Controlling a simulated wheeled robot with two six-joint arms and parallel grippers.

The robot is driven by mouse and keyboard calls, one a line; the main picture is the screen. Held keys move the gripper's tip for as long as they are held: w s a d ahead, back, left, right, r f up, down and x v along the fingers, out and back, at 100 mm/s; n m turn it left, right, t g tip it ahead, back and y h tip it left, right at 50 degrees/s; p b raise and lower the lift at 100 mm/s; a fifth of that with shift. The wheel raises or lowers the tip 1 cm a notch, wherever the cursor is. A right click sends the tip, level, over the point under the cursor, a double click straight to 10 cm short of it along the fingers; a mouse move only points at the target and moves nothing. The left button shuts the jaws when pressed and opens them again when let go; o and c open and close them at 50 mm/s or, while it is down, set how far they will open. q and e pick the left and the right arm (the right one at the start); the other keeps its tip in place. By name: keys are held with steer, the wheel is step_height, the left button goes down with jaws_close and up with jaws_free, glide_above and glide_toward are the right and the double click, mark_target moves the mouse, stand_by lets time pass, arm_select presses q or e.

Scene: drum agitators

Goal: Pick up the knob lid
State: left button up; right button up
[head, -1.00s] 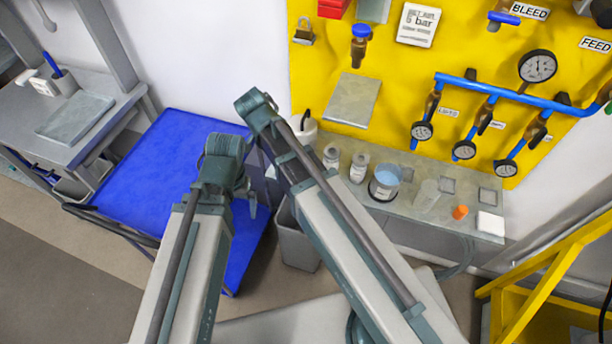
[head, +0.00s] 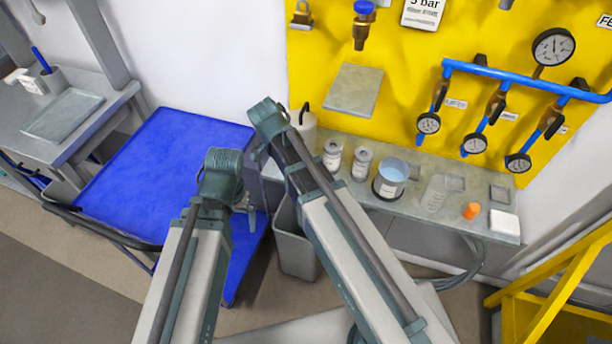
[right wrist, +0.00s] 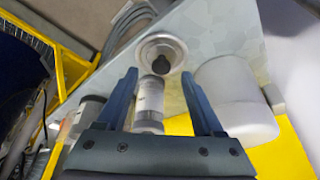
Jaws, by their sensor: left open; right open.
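The knob lid (right wrist: 174,47) is a round silver disc with a dark knob standing at its middle. In the right wrist view it lies on the grey bench top, just beyond my right fingertips. My right gripper (right wrist: 159,77) is open, with its two fingers apart and nothing held. A labelled jar (right wrist: 150,98) shows between the fingers, nearer the camera than the lid. I cannot make out the lid in the head view, where my right arm covers part of the bench. My left gripper (head: 243,203) hangs over the blue cart, open and largely hidden by its own arm.
A white canister (right wrist: 238,100) stands right of the lid in the wrist view. The bench (head: 420,212) also holds small jars (head: 361,164), a can with blue contents (head: 390,180) and an orange piece (head: 472,211). A yellow panel rises behind. The blue cart top (head: 165,165) is clear.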

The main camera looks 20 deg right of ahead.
steer(key=b+x, duration=0.2)
steer(key=x, duration=0.1)
steer(key=shift+w+f, duration=0.15)
steer(key=shift+f, duration=0.1)
steer(key=shift+r, duration=0.1)
jaws_close()
